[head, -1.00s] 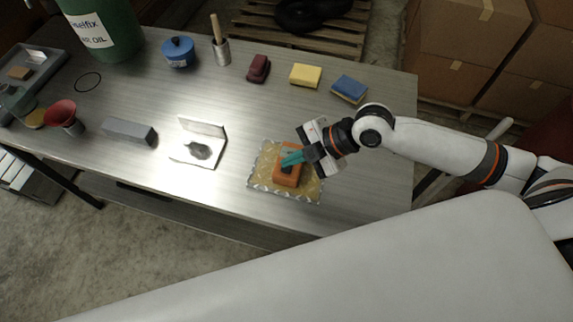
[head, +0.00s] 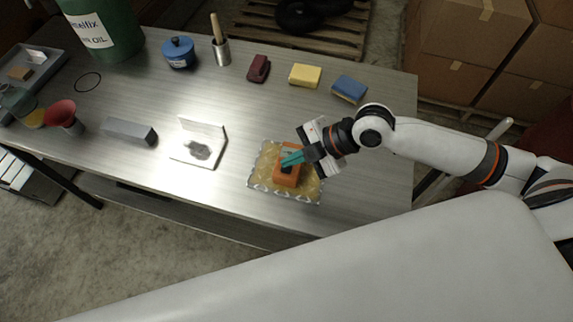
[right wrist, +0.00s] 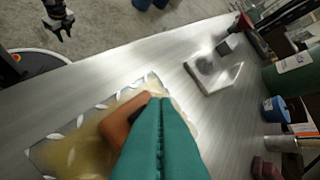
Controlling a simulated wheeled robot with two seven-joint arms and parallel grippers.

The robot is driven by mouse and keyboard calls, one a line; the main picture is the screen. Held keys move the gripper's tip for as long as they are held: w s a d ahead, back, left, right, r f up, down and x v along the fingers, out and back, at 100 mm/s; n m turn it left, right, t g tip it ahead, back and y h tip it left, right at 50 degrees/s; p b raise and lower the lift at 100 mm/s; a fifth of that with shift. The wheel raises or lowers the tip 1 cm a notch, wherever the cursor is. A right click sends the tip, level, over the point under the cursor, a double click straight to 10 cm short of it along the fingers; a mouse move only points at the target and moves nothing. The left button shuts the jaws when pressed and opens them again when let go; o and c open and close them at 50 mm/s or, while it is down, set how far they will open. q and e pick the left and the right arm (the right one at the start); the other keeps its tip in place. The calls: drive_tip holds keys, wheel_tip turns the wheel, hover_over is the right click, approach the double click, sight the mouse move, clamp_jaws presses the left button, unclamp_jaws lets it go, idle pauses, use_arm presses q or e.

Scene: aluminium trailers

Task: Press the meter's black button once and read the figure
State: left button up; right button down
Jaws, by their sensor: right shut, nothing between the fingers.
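The orange meter (head: 286,174) lies on a yellowish plate with a patterned metal rim (head: 257,180), near the table's front edge. Its black button (head: 286,169) shows just below the fingertips of my right gripper (head: 284,161). The teal fingers are shut with nothing between them and reach over the meter. I cannot tell whether they touch the button. In the right wrist view the fingers cover much of the orange meter (right wrist: 118,122). No figure can be read. A dark gripper, apparently my left (right wrist: 60,22), hangs beyond the table, too small to judge.
A white angled piece with a dark smudge (head: 215,139) and a grey block (head: 128,131) lie left of the meter. A yellow sponge (head: 305,75), a blue sponge (head: 349,88) and a dark red block (head: 259,68) lie behind. Table right of the plate is bare.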

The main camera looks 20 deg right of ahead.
drive_tip(key=shift+f, duration=0.1)
idle(0.3)
drive_tip(key=shift+f, duration=0.35)
drive_tip(key=shift+f+b, duration=0.45)
drive_tip(key=shift+b, duration=0.1)
idle(0.4)
drive_tip(key=shift+r, duration=0.15)
idle(0.3)
drive_tip(key=shift+r+p, duration=0.75)
drive_tip(key=shift+p, duration=0.05)
wheel_tip(320, 180, up, 5)
drive_tip(key=p, duration=0.4)
